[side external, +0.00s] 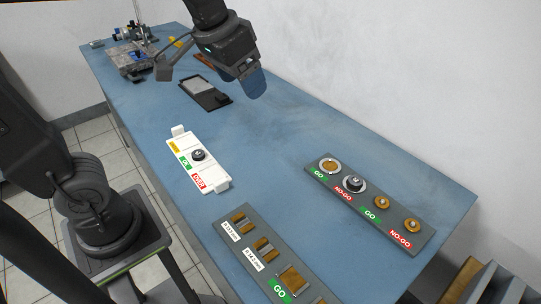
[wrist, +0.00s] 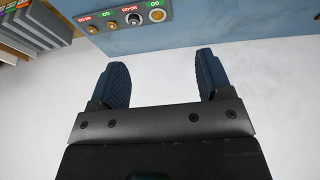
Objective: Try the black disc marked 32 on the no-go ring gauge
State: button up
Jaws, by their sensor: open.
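A black disc with a pale mark (side external: 354,183) sits on the larger NO-GO ring of the grey ring gauge plate (side external: 395,232). In the wrist view this disc (wrist: 134,19) shows small at the top edge. The marks are too small to read, so I cannot tell which disc is 32. My gripper (side external: 253,86) is open and empty, raised above the far part of the table, away from both discs. Its blue fingers (wrist: 162,66) are spread apart in the wrist view.
A grey gauge block with gold slots (side external: 265,249) lies at the front edge. A black-and-grey flat device (side external: 206,92) lies behind the white tray. A fixture (side external: 133,60) stands at the far left corner. The table between tray and ring plate is clear. A white wall runs along the right.

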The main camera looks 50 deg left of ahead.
jog(key=s+a+f, duration=0.1)
jog(key=s+f, duration=0.1)
jog(key=s, duration=0.3)
jog(key=s+a+f+t, duration=0.1)
jog(key=s+f, duration=0.2)
jog(key=s, duration=0.1)
jog(key=shift+s+f, duration=0.25)
jog(key=shift+s, duration=0.15)
